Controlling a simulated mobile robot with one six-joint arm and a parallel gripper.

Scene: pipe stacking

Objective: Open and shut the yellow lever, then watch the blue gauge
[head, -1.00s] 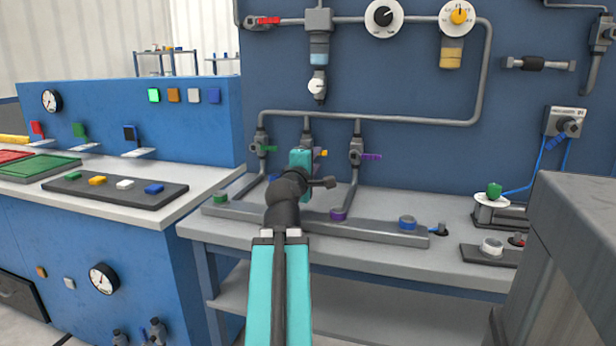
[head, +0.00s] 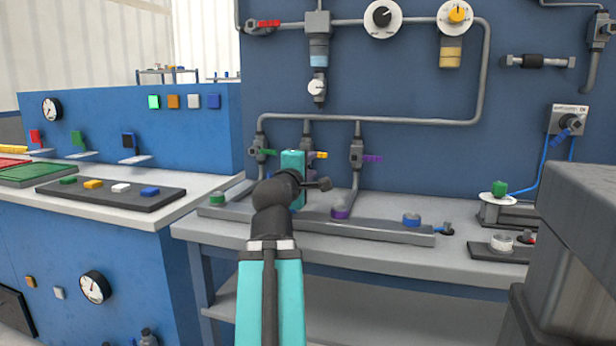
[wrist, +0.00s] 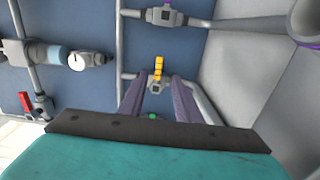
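The yellow lever (head: 320,155) is on the middle of three wall valves, partly hidden behind my teal gripper body in the head view, its visible end pointing right. In the wrist view the yellow lever (wrist: 158,66) stands just beyond and between the tips of my gripper (wrist: 157,80). The two purple-grey fingers are apart, with nothing held; I cannot tell whether they touch the lever. No gauge with a blue face shows; a small white dial gauge (head: 316,87) hangs under a blue cylinder on the wall, also in the wrist view (wrist: 76,61).
A green-lever valve (head: 260,153) is left of the yellow one and a purple-lever valve (head: 358,154) right of it. A grey bench (head: 400,258) runs below. A blue cabinet (head: 120,235) stands left, a grey block (head: 590,220) close at right.

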